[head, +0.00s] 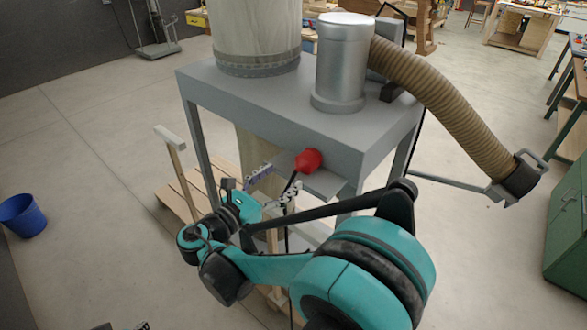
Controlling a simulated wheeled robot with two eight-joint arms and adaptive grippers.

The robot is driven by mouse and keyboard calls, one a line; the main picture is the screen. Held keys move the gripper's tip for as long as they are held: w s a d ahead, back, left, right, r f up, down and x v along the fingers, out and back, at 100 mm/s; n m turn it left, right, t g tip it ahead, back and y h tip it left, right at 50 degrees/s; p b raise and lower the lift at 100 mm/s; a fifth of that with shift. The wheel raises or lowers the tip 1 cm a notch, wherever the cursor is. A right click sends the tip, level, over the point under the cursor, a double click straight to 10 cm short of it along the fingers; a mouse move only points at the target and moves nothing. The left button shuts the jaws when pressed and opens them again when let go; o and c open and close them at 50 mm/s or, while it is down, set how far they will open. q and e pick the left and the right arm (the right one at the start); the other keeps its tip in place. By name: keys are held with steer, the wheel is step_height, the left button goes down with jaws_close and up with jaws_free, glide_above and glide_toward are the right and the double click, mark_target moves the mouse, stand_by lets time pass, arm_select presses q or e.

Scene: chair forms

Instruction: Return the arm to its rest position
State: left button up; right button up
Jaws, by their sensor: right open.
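My right arm comes in from the lower right, and its right gripper (282,177) is in front of the grey machine stand (260,105). The gripper is open, with its fingers spread apart, and no object shows between them. A red knob (308,160) on a dark stem is just above and right of the fingers; I cannot tell whether they touch.
A silver canister (342,60) and a ribbed hose (445,95) are on the stand. A wooden pallet (190,190) lies behind my wrist. A blue bucket (22,215) stands far left, a green cabinet (567,235) at right.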

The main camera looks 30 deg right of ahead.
steer(key=shift+v, duration=0.95)
steer(key=s+d+f+m+g+y+b, duration=0.1)
steer(key=s+d+f+m+y, duration=0.1)
steer(key=s+f+m+y, duration=0.3)
steer(key=s+d+f+m+y+b, duration=0.2)
steer(key=d+f+m+y, duration=0.1)
steer(key=f, duration=0.3)
steer(key=s+a+f+m+y+b, duration=0.1)
steer(key=s+a+f+m+y, duration=0.2)
steer(key=m, duration=0.4)
steer(key=s+a+f+m+t+y+b, duration=0.1)
steer(key=s+a+f+m+y, duration=0.3)
steer(key=a+m+y, duration=0.1)
steer(key=shift+a+m+y+b, duration=0.3)
steer(key=shift+a+m, duration=0.25)
steer(key=shift+m, duration=0.65)
steer(key=shift+s, duration=0.15)
